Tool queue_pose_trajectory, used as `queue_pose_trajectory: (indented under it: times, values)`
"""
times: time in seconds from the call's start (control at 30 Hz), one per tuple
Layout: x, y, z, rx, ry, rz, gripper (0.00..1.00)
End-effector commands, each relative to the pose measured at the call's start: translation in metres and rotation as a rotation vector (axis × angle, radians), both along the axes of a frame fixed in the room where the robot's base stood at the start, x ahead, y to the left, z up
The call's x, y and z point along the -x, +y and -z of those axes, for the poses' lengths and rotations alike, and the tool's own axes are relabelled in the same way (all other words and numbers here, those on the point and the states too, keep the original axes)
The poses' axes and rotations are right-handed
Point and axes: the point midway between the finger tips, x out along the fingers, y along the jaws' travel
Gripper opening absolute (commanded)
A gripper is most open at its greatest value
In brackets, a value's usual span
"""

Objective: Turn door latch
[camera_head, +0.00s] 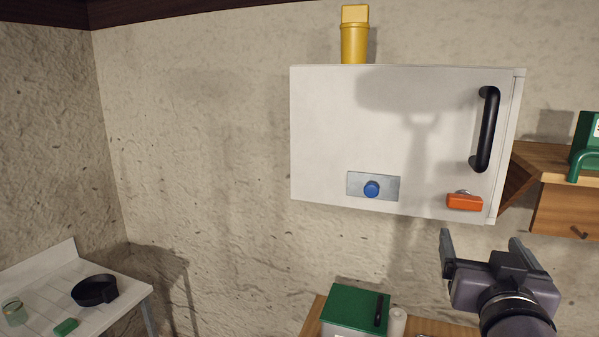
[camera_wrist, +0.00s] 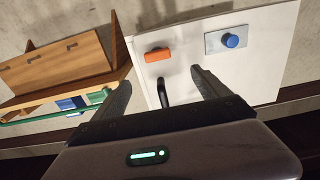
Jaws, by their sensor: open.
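The white cabinet (camera_head: 340,120) hangs on the wall with its door closed. An orange-red latch (camera_head: 464,202) sits low on the door near its right edge, lying horizontally. A black vertical bar handle (camera_head: 486,130) is above it. A blue round knob (camera_head: 371,189) on a metal plate is to the left of the latch. My gripper (camera_head: 482,241) is open and empty, below and in front of the latch, apart from it. In the wrist view, the latch (camera_wrist: 157,55) appears beyond the fingers, with the gripper (camera_wrist: 158,80) open; the handle (camera_wrist: 163,92) is partly hidden.
A yellow container (camera_head: 354,42) stands on the cabinet. A wooden shelf unit (camera_head: 565,205) with a green object (camera_head: 585,160) is close on the right. Below are a green box (camera_head: 352,306) and a white cylinder (camera_head: 397,322). A white table (camera_head: 45,275) stands at left.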

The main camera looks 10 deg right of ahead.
Motion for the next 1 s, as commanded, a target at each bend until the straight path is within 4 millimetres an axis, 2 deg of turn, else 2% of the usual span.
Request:
queue_pose_trajectory:
  times: [0.1,0.23,0.33,0.5,0.6,0.73,1.0]
  values:
    - [-0.027,-0.016,-0.006,-0.008,0.011,-0.001,0.85]
    - [-0.050,-0.030,-0.010,-0.009,0.010,0.001,0.85]
    - [-0.066,-0.040,-0.007,-0.006,0.009,0.002,0.85]
    - [-0.106,-0.064,0.000,-0.003,0.004,0.002,0.85]
    - [-0.120,-0.073,0.000,-0.001,0.004,0.002,0.85]
    - [-0.130,-0.079,0.001,-0.001,0.003,0.001,0.85]
    - [-0.133,-0.081,0.001,-0.001,0.003,0.001,0.85]
